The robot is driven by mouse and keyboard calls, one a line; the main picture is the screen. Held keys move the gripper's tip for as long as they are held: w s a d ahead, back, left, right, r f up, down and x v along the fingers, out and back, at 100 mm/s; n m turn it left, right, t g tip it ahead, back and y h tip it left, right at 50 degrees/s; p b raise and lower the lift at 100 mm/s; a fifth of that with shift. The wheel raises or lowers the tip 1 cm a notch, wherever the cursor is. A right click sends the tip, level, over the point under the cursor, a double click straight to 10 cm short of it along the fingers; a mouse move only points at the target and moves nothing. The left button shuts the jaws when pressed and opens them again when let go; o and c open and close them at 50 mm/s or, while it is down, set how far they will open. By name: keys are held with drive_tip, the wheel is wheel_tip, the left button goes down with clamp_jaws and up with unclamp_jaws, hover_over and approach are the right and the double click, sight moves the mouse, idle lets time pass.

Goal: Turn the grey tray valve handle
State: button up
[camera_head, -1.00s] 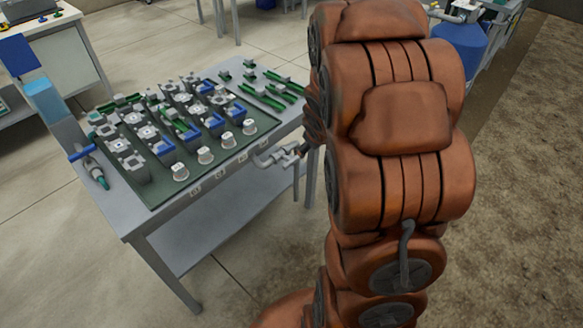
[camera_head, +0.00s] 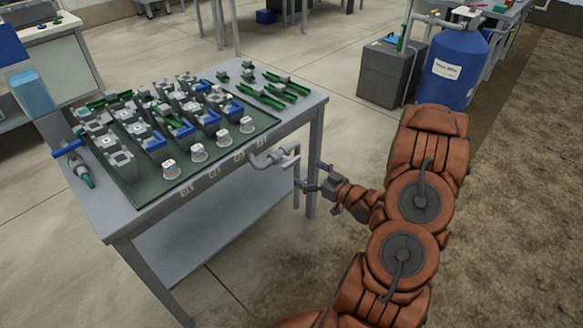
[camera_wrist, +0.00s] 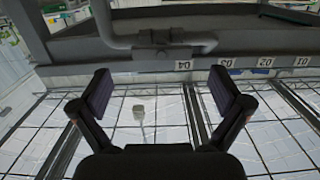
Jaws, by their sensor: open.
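The grey tray valve (camera_head: 284,157) is on a pipe at the right end of the table's front edge. In the wrist view the valve body (camera_wrist: 155,39) sits on the grey pipe (camera_wrist: 115,40) at the top centre, beyond my fingertips. I cannot clearly tell the handle apart from the valve body. My gripper (camera_head: 313,177) is just right of the valve, fingers pointing toward it, with a gap between. In the wrist view my gripper (camera_wrist: 160,88) has two dark fingers spread wide, with nothing between them.
The grey table (camera_head: 105,215) carries a green tray (camera_head: 152,197) with several grey, blue and green parts. Number tags (camera_head: 238,157) line its front edge. A teal-tipped tool (camera_head: 87,176) lies at the left. A blue drum (camera_head: 452,68) and grey box (camera_head: 388,75) stand behind, right. Floor at front is clear.

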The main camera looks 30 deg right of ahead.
sight(293, 163)
drive_tip(key=shift+t, duration=0.5)
drive_tip(key=shift+a+x, duration=0.2)
drive_tip(key=shift+x, duration=3.3)
drive_tip(key=shift+r, duration=0.1)
drive_tip(key=c, duration=1)
